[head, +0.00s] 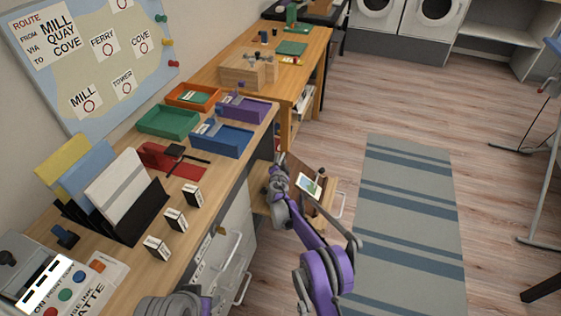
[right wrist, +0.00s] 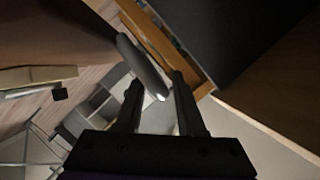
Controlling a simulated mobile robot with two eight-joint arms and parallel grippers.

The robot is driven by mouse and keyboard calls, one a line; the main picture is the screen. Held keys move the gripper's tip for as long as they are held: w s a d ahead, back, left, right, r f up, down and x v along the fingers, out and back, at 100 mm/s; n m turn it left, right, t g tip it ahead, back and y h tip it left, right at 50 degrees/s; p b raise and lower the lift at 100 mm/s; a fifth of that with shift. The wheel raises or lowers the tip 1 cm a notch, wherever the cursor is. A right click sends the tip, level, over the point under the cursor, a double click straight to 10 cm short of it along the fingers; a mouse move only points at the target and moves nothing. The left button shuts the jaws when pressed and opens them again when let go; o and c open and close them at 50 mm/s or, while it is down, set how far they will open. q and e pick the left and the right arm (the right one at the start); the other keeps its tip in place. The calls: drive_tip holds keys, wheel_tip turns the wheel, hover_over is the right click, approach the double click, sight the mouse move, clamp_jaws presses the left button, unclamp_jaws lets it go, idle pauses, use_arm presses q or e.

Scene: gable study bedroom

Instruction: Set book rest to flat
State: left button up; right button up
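The book rest (head: 295,168) is a brown wooden panel standing tilted on a low wooden surface beside the desk, with a small picture card (head: 309,184) on its face. My right gripper (head: 278,178) is right beside its left edge in the head view; the arm hides part of the rest. In the right wrist view my right gripper (right wrist: 158,84) has its two dark fingers apart. A grey rounded bar (right wrist: 140,62) shows between and beyond them; I cannot tell whether they touch it. My left gripper is out of view.
The desk on the left holds blue (head: 220,140), purple (head: 243,108), green (head: 168,121) and orange (head: 192,96) trays, upright folders (head: 118,187) and small boxes. Cabinet handles (head: 230,265) stick out below. A striped rug (head: 405,220) lies on open floor to the right.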

clamp_jaws()
idle(1.2)
